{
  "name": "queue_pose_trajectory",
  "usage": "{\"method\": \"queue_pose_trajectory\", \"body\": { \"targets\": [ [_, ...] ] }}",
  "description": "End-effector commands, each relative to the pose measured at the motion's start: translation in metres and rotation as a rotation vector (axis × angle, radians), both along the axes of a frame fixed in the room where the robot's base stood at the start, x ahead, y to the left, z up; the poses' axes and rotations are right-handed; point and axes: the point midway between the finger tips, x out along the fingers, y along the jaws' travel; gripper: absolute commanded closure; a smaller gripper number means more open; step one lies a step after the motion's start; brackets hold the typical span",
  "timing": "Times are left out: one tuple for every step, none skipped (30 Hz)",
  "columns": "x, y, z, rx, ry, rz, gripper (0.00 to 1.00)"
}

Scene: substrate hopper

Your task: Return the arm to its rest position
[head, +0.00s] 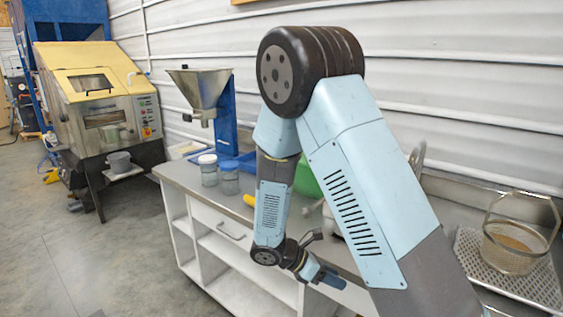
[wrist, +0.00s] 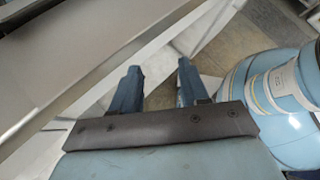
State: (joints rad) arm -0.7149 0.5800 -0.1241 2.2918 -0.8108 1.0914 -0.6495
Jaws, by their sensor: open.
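My arm rises across the right half of the head view, bends at a high dark joint and hangs down in front of the workbench (head: 178,173). My gripper (head: 335,281) is low at the bench's front, beside the white cabinet and below the worktop. In the wrist view my gripper (wrist: 158,85) shows two blue fingers set apart with nothing between them. The bench's edge and pale cabinet parts lie just beyond the fingers, with floor visible past them. A light blue part of my own body is close at the right of the wrist view.
On the bench stand a metal hopper (head: 202,88) on a blue stand, lidded jars (head: 208,172), a green container (head: 306,180) partly behind my arm, and a wire basket (head: 512,250) on a perforated tray. A yellow-topped machine (head: 95,95) stands at left.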

Motion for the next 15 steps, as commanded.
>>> {"method": "queue_pose_trajectory", "body": {
  "targets": [
    [0.0,-0.004,0.012,0.035,-0.036,-0.047,0.55],
    [-0.001,-0.007,0.019,0.054,-0.058,-0.075,0.55],
    [-0.002,-0.01,0.027,0.079,-0.085,-0.115,0.55],
    [-0.003,-0.012,0.033,0.099,-0.107,-0.142,0.55],
    [-0.004,-0.015,0.039,0.118,-0.127,-0.172,0.55],
    [-0.005,-0.018,0.047,0.143,-0.155,-0.208,0.55],
    [-0.006,-0.02,0.053,0.162,-0.176,-0.237,0.55],
    [-0.007,-0.022,0.059,0.181,-0.198,-0.265,0.55],
    [-0.009,-0.025,0.067,0.207,-0.226,-0.304,0.55],
    [-0.01,-0.027,0.073,0.224,-0.246,-0.332,0.55],
    [-0.012,-0.03,0.079,0.242,-0.268,-0.36,0.55],
    [-0.014,-0.033,0.087,0.266,-0.295,-0.398,0.55],
    [-0.016,-0.035,0.093,0.284,-0.317,-0.428,0.55],
    [-0.018,-0.038,0.099,0.301,-0.337,-0.456,0.55],
    [-0.02,-0.041,0.106,0.326,-0.365,-0.493,0.55]
  ]
}}
